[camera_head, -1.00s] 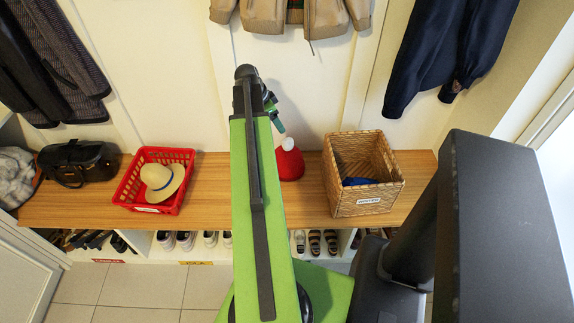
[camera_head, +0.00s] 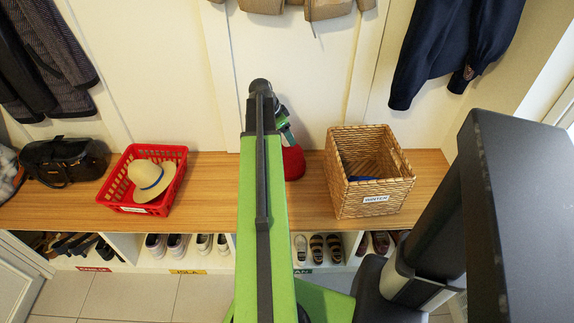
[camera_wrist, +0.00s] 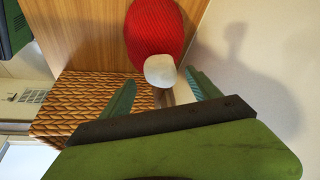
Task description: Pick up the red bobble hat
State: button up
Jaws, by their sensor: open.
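The red bobble hat (camera_head: 294,162) sits on the wooden bench against the wall, partly hidden behind my arm in the head view. In the wrist view the hat (camera_wrist: 154,38) shows its ribbed red side, with its pale bobble (camera_wrist: 160,70) toward my gripper. My gripper (camera_wrist: 162,88) is open, its two green fingers spread on either side of the bobble's line. The fingertips lie close to the bobble; I cannot tell whether they reach around it. In the head view my gripper (camera_head: 287,136) is just above the hat.
The wicker basket (camera_head: 345,205), labelled winter, stands right of the hat. A red basket (camera_head: 112,190) with a straw hat (camera_head: 150,181) and a black bag (camera_head: 72,160) are at the left. Shoes fill cubbies below the bench (camera_head: 215,205). Coats hang above, and the wall is close behind.

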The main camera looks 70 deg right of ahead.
aim_at(287, 153)
jog(key=b+x, duration=0.3)
jog(key=x, duration=0.1)
jog(key=shift+a+f, duration=0.1)
jog(key=shift+f, duration=0.1)
jog(key=shift+r, duration=0.2)
grip_shut()
